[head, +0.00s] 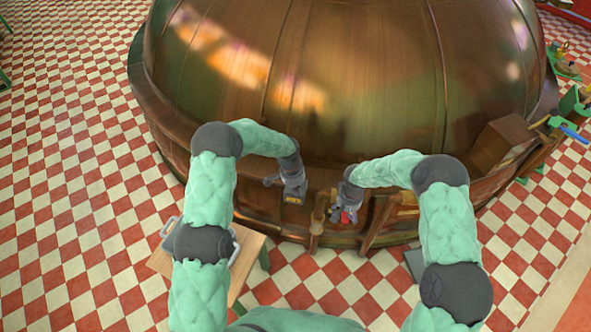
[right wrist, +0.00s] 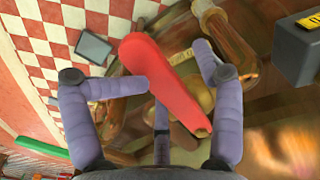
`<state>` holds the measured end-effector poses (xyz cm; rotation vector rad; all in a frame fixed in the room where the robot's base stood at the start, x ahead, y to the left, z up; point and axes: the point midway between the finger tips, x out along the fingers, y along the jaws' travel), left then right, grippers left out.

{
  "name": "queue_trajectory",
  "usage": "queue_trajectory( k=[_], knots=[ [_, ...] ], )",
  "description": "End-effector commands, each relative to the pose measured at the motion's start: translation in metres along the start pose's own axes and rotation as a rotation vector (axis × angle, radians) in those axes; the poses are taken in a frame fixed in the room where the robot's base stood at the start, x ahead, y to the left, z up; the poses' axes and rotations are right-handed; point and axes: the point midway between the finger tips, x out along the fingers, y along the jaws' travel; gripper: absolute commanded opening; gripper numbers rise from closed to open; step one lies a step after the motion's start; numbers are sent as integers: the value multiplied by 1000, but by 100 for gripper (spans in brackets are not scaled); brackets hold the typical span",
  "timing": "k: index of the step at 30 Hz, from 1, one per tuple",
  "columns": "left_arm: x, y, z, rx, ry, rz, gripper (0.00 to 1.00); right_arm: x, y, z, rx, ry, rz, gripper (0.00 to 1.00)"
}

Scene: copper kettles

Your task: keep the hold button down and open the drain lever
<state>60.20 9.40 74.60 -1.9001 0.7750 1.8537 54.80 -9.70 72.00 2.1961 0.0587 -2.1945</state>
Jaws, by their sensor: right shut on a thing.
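The red drain lever (right wrist: 160,72) fills the middle of the right wrist view, slanting between the fingers of my right gripper (right wrist: 174,72). My right gripper is shut on it. In the head view the lever (head: 346,217) shows as a small red patch below my right gripper (head: 345,198). My left gripper (head: 291,186) is at the kettle's lower front, over a small box with a yellow label (head: 292,200). A grey box with a yellow label (right wrist: 300,50) shows at the right wrist view's upper right. The hold button itself is hidden, and I cannot tell whether it is pressed.
The large copper kettle (head: 350,80) fills the back. A wooden stand (head: 240,268) with a tray is at the front left. A dark flat panel (right wrist: 94,47) is near the checkered floor. Pipes and fittings surround the lever. Open floor lies at the left.

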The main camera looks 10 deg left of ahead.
Motion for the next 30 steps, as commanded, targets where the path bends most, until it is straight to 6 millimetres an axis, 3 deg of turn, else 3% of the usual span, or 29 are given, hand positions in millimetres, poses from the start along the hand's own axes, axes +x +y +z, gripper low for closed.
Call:
queue_trajectory(
  k=[3,11,14,24,30],
  knots=[
    [-23,-19,-22,64,-27,-51,0,2,-2,3,-4,-7,-1,59],
    [-49,-37,-40,124,-68,-103,0,2,-2,3,-3,-7,-1,59],
    [-43,-39,-40,128,-74,-106,0,2,-2,3,-3,-7,-1,59],
    [5,-44,-36,126,-72,-106,0,2,-2,3,-3,-6,-1,59],
    [17,-46,-36,127,-71,-107,0,2,-2,3,-3,-6,-1,59]
  ],
)
